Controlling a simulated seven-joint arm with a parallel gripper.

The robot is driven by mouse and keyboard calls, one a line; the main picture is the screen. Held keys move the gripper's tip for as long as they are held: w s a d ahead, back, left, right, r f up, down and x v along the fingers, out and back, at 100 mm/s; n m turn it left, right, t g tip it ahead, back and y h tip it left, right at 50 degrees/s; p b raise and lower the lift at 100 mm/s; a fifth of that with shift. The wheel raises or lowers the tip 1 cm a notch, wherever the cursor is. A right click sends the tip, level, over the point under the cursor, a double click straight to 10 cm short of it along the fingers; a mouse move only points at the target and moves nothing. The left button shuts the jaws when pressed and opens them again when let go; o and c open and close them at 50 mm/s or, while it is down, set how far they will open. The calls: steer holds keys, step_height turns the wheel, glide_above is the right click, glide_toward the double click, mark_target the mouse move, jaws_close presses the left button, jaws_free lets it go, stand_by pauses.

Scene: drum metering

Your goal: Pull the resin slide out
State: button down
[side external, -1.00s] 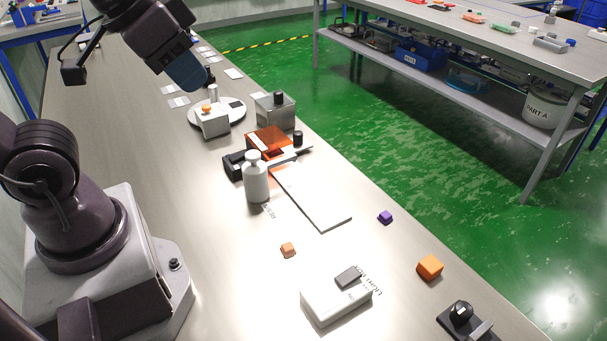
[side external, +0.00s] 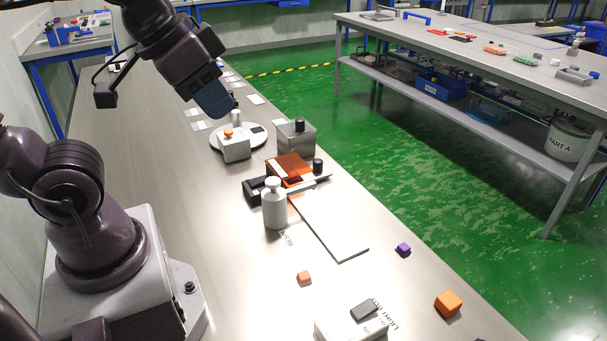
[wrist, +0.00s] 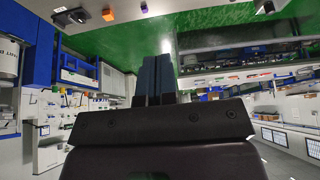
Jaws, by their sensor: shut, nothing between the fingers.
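A translucent orange housing (side external: 289,169) stands mid-table in the side view, with a black block (side external: 254,190) at its left. A thin grey slide (side external: 318,180) with a black knob (side external: 318,165) shows at its right front, by the printed word RESIN. How far the slide sits inside the housing cannot be told. My gripper (side external: 222,110) is above the table behind the housing, up and left of it in the picture. Its two blue fingers are together and empty, as the wrist view shows (wrist: 155,80). The wrist view does not show the housing.
A grey-white bottle (side external: 274,205) stands close in front of the housing. A white panel (side external: 330,230) lies to its right. A metal box (side external: 297,138), a round plate (side external: 258,134) and a button box (side external: 235,148) stand behind. Small cubes and a light box (side external: 350,325) lie in front.

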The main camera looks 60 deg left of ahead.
steer(key=c, duration=1.5)
jaws_free()
steer(key=shift+c, duration=0.2)
steer(key=o, duration=0.7)
steer(key=shift+w+a+f+n+g, duration=0.15)
steer(key=shift+w+a+f+g, duration=0.15)
steer(key=shift+f, duration=0.2)
steer(key=shift+w+a+f+n+g, duration=0.15)
steer(key=shift+a+f+g, duration=0.15)
steer(key=shift+f, duration=0.2)
steer(key=m+g, duration=0.3)
steer(key=g, duration=0.1)
glide_above(317, 160)
step_height(317, 160, down, 18)
steer(key=shift+m, duration=0.3)
step_height(317, 160, down, 13)
steer(key=shift+d+r, duration=0.1)
